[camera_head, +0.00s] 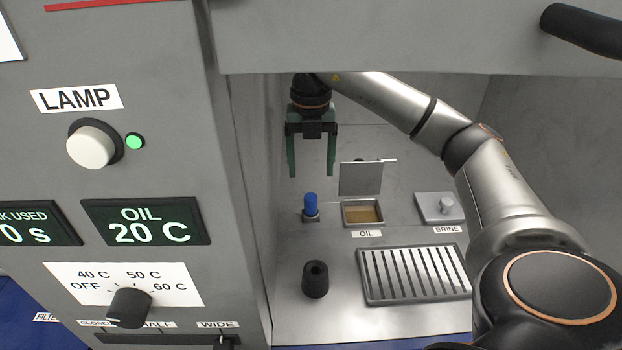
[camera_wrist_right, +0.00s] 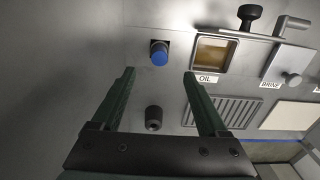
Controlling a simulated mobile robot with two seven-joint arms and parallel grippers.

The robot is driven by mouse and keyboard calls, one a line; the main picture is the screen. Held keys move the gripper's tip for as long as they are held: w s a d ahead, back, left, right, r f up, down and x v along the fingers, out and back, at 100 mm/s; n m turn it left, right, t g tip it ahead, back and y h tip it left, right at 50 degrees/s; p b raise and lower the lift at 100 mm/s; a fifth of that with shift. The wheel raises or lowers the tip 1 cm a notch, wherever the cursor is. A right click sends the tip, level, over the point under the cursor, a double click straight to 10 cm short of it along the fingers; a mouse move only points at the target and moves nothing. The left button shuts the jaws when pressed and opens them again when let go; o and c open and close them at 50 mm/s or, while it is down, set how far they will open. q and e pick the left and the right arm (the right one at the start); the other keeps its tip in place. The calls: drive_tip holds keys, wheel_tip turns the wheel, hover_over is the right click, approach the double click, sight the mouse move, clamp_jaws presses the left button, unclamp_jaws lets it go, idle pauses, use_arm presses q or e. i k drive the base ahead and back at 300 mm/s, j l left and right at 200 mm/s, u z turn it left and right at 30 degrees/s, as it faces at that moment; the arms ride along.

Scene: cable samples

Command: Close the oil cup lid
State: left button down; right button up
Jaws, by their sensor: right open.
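The oil cup (camera_head: 363,213) is a square well with amber oil, behind the OIL label, in the head view. Its lid (camera_head: 360,179) is a grey square plate standing upright at the cup's back edge, so the cup is open. The oil cup also shows in the right wrist view (camera_wrist_right: 213,55). My right gripper (camera_head: 311,174) is open and empty, pointing down, left of the lid and above the blue-capped piece. It touches nothing that I can see. In the right wrist view its two green fingers (camera_wrist_right: 160,75) are spread apart. My left gripper is not in view.
A blue-capped piece (camera_head: 311,204) stands left of the cup. The brine lid with a knob (camera_head: 440,207) is to its right. A slotted grate (camera_head: 414,274) and a black cylinder (camera_head: 315,279) lie in front. The cabinet wall (camera_head: 240,200) bounds the left, an upper panel (camera_head: 400,40) the top.

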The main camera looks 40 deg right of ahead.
sight(368, 175)
drive_tip(key=k, duration=1)
